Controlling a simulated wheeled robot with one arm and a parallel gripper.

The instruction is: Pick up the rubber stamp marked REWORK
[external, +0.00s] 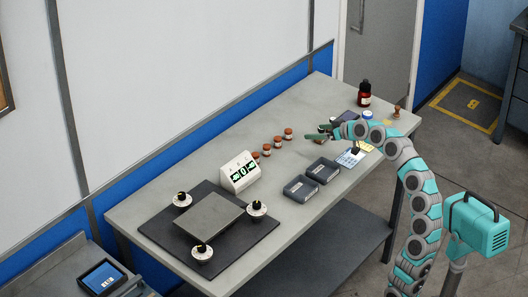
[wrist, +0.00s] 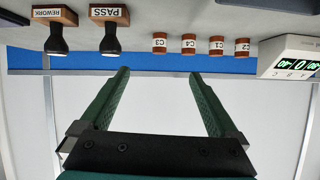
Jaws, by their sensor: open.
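The rubber stamp marked REWORK (wrist: 56,16) shows at the top left of the wrist view, where the scene appears upside down. It has a wooden block with a white label and a black knob handle. A similar stamp marked PASS (wrist: 109,16) stands beside it, to its right in that view. My gripper (wrist: 158,73) is open, with nothing between its green fingers; both stamps lie to the left of the fingers, apart from them. In the external view my gripper (external: 320,130) is over the far half of the bench, and it and the arm largely hide the stamps there.
Several brown jars (external: 278,140) stand in a row beside the white meter (external: 239,172). Two dark boxes (external: 300,189) lie nearer the front edge. A dark bottle (external: 364,93) stands at the far end. A black mat (external: 158,231) bears a plate and round pieces.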

